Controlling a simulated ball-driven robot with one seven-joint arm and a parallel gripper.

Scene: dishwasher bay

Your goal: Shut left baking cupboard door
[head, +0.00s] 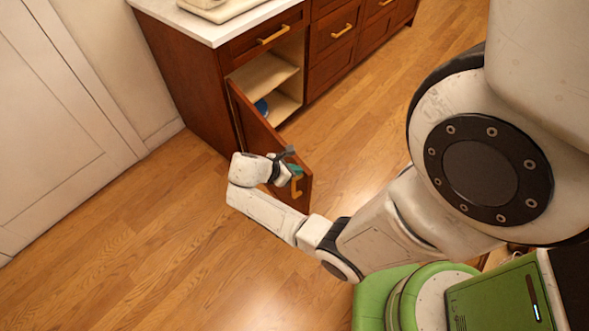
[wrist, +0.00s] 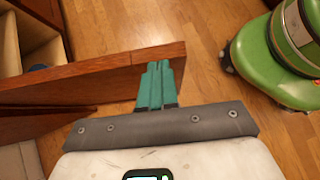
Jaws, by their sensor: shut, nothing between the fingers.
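The left baking cupboard door (head: 262,136) is a reddish-brown wood panel. It stands wide open, swung out from the cupboard (head: 268,78), with a brass handle (head: 296,186) near its free end. My gripper (head: 292,168) is at the free end of the door, close to the handle. In the wrist view the teal fingers of my gripper (wrist: 155,72) are together and overlap the door's top edge (wrist: 110,66) near its free end. I cannot tell whether they touch the door. The fingers are shut and empty.
The open cupboard shows pale shelves and a blue item (head: 262,106). A white countertop (head: 190,28) runs above it, with drawers (head: 334,30) to the right. A pale panelled door (head: 50,110) is at left.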

